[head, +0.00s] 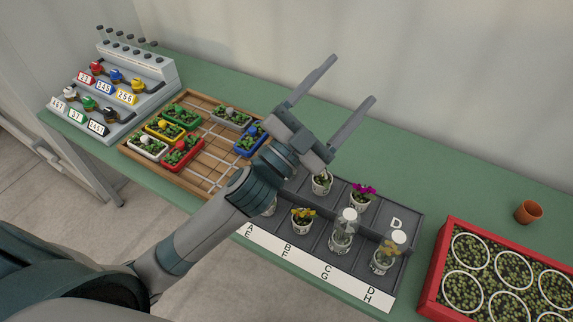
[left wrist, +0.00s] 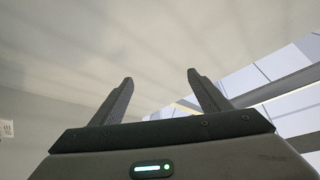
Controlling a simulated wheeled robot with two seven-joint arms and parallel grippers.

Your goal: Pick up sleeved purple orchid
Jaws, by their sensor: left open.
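A grey compartment tray (head: 399,222) stands on the green bench. A purple orchid (head: 363,192) in a white pot stands in its back row; I see no clear sleeve on it. Two clear sleeves with white tops stand in the front row: one sleeved plant (head: 343,235) in front of the purple orchid, its flower colour unclear, and another sleeved plant (head: 387,255) with yellowish flowers to its right. My left gripper (head: 354,82) is open and empty, raised above the bench behind the tray. It also shows open in the left wrist view (left wrist: 160,92), facing the pale wall. My right gripper is out of view.
A yellow-flowered pot (head: 302,219) and a white-flowered pot (head: 322,182) share the tray. My left arm hides its left part. A wooden tray (head: 203,168) with coloured planters lies left; a red crate (head: 433,280) and a terracotta pot (head: 528,211) stand right.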

